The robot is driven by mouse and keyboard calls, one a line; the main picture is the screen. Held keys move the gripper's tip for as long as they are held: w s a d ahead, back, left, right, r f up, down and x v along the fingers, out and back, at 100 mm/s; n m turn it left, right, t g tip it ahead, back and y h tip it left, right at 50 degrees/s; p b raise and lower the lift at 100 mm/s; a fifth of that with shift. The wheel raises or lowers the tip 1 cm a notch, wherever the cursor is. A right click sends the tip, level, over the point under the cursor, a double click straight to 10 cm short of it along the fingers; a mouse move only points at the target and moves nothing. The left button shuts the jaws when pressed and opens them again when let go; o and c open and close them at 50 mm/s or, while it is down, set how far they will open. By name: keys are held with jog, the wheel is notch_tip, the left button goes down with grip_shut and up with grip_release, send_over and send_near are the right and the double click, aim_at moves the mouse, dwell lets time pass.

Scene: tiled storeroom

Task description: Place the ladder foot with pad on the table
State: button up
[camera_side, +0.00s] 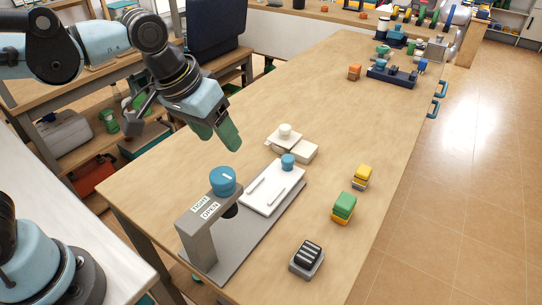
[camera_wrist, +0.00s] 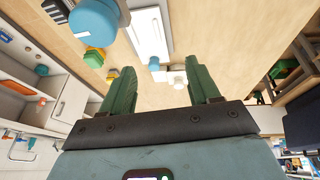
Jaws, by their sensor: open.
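A small grey block with a black ribbed top (camera_side: 307,256), which looks like the ladder foot with pad, sits on the wooden table (camera_side: 300,85) near its front right edge.
A grey fixture (camera_side: 199,245) with a blue knob (camera_side: 223,180) and a white plate (camera_side: 262,190) stands between gripper and block. A cream part (camera_side: 296,148) lies behind it. Green-yellow (camera_side: 343,207) and yellow-grey (camera_side: 361,176) blocks line the right edge. Mid-table is clear.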

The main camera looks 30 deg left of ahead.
jog(key=s+a+f+t, duration=0.1)
jog(key=s+a, duration=0.1)
jog(key=a, duration=0.3)
jog(key=s+a+f+t+y, duration=0.1)
jog(key=a+f+t, duration=0.1)
jog(key=a, duration=0.3)
jog(key=shift+s+a, duration=0.35)
jog(key=shift+c, duration=0.2)
